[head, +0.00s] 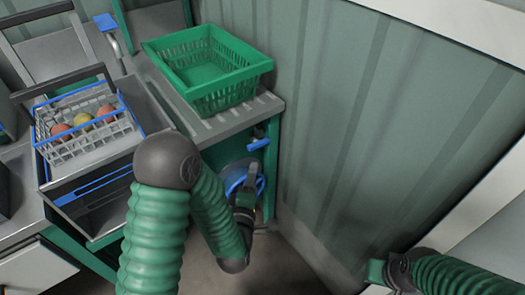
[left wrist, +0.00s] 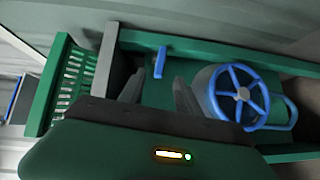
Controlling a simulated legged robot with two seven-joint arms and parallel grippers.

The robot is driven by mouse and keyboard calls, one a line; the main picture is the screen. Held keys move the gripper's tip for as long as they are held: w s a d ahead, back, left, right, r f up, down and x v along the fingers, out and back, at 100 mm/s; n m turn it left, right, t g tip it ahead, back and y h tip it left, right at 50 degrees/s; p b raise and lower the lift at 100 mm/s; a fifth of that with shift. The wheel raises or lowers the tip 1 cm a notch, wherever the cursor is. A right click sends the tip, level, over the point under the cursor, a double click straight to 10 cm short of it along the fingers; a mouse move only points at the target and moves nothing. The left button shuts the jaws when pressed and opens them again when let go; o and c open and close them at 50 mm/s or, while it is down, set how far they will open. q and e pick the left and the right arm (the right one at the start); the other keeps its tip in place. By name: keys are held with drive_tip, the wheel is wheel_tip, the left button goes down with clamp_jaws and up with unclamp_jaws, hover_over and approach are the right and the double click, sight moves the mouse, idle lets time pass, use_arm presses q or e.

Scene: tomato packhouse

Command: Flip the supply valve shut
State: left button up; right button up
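A small blue lever (head: 258,144) sticks out from the green frame under the bench's right end. It also shows upright in the left wrist view (left wrist: 160,62), just beyond the gap between my fingers; it looks like the valve handle. A blue spoked handwheel (left wrist: 240,95) is right of it there, partly covered by a finger; in the head view the wheel (head: 236,172) is partly behind my arm. My left gripper (head: 252,186) is low by the wheel, below the lever. Its fingers (left wrist: 158,92) are apart, with nothing between them. My right gripper (head: 378,271) is at lower right, its fingers unclear.
An empty green crate (head: 205,103) stands on the grey bench (head: 228,123) above the lever. A wire basket (head: 62,148) with tomatoes is at left. A corrugated wall (head: 350,120) closes off the right side. Another blue handle (head: 105,22) is at the upper left.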

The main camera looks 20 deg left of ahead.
use_arm(q)
approach(258, 148)
drive_tip(key=w, duration=0.3)
drive_tip(key=shift+w+a+f, duration=0.2)
drive_tip(key=shift+w+a, duration=0.15)
drive_tip(key=w, duration=0.2)
drive_tip(key=w+b, duration=0.1)
drive_tip(key=w, duration=0.4)
drive_tip(key=shift+w+a+f+b, duration=0.25)
drive_tip(key=shift+b, duration=0.1)
drive_tip(key=shift+w+a, duration=0.1)
use_arm(e)
drive_tip(key=x, duration=0.3)
drive_tip(key=shift+s+a+f, duration=0.25)
drive_tip(key=shift+a+f, duration=0.05)
drive_tip(key=shift+f, duration=0.05)
use_arm(q)
clamp_jaws()
drive_tip(key=shift+f, duration=0.1)
use_arm(e)
drive_tip(key=shift+f, duration=0.1)
